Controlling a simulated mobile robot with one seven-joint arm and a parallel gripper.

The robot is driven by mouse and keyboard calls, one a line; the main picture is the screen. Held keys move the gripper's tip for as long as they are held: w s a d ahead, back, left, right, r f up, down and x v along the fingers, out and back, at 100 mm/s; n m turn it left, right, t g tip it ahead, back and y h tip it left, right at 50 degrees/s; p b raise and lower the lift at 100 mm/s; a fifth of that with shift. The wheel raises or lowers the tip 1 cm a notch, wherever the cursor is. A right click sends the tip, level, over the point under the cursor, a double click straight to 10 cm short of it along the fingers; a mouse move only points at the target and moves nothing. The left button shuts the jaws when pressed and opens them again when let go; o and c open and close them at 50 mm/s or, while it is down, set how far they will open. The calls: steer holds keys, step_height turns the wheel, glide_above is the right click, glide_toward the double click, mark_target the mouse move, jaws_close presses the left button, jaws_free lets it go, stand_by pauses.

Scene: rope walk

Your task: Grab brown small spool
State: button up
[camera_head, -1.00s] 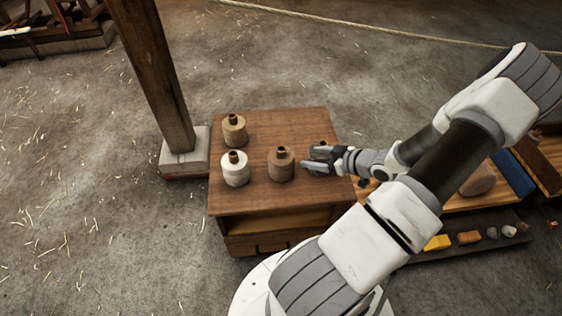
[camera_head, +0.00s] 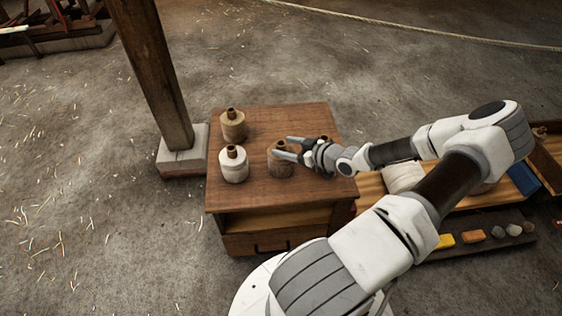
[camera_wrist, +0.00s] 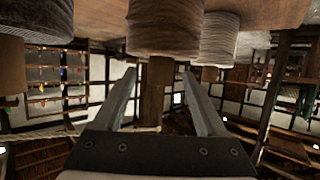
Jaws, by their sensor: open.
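The small brown spool (camera_head: 279,168) stands upright on the wooden cabinet top (camera_head: 300,190), right of the other two spools. My gripper (camera_head: 286,147) reaches in from the right, open, with its fingers at the height of the spool's upper part. The near finger covers part of the spool. The wrist view is upside down; there the brown spool (camera_wrist: 165,30) is centred ahead, its neck between the open fingers (camera_wrist: 158,74) in the picture. I cannot tell whether the fingers touch it.
A white spool (camera_head: 234,168) and a tan spool (camera_head: 233,128) stand to the left on the same top. A wooden post (camera_head: 155,75) on a pale block rises behind left. A low bench with blocks (camera_head: 445,241) lies right. The cabinet's front top is clear.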

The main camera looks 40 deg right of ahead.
mark_target(274, 146)
steer(key=b+x, duration=0.2)
steer(key=x, duration=0.3)
steer(key=shift+w+a+r, duration=0.1)
steer(key=shift+w, duration=0.1)
jaws_close()
stand_by(1.2)
